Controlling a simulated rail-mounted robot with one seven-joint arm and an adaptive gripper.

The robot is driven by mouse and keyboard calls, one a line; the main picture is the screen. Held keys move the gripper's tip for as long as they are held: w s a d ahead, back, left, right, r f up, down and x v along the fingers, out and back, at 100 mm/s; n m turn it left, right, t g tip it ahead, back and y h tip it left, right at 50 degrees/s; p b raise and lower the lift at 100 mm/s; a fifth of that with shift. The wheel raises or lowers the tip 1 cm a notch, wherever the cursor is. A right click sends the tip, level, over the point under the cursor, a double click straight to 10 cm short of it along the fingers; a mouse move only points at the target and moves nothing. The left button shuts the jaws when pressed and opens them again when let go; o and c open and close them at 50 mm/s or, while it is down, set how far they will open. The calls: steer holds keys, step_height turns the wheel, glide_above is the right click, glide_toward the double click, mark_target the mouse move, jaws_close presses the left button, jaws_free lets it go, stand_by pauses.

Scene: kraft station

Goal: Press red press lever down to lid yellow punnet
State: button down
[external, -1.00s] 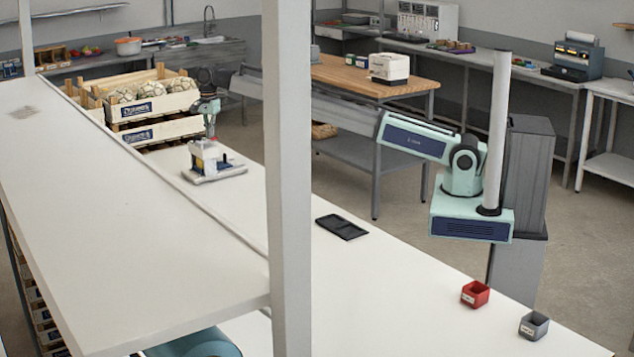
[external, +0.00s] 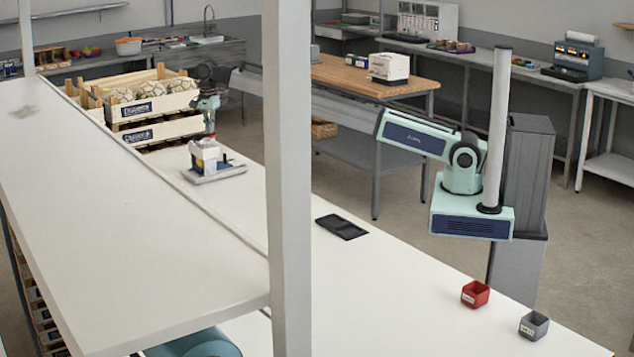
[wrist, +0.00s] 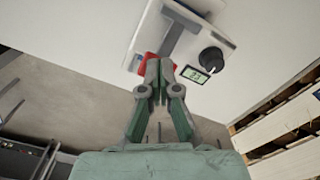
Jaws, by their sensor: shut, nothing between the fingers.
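The press (external: 206,154) is a small white machine on a grey base on the white bench in the external view. The wrist view shows its pale top with a dark knob and a small green display (wrist: 195,75). The red press lever (wrist: 147,63) shows at my fingertips, partly hidden behind them. My gripper (wrist: 161,66) is shut and empty, with its tips over or against the lever; contact is not clear. In the external view my gripper (external: 210,133) points down onto the top of the press. The yellow punnet cannot be made out clearly.
Wooden crates (external: 150,110) with round netted produce stand just behind the press. A black tray (external: 341,227), a red bin (external: 475,294) and a grey bin (external: 534,325) sit farther along the bench. The bench between press and black tray is clear.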

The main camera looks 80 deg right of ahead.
step_height(320, 180, up, 7)
steer(key=p, duration=0.3)
stand_by(0.5)
steer(key=shift+r, duration=0.1)
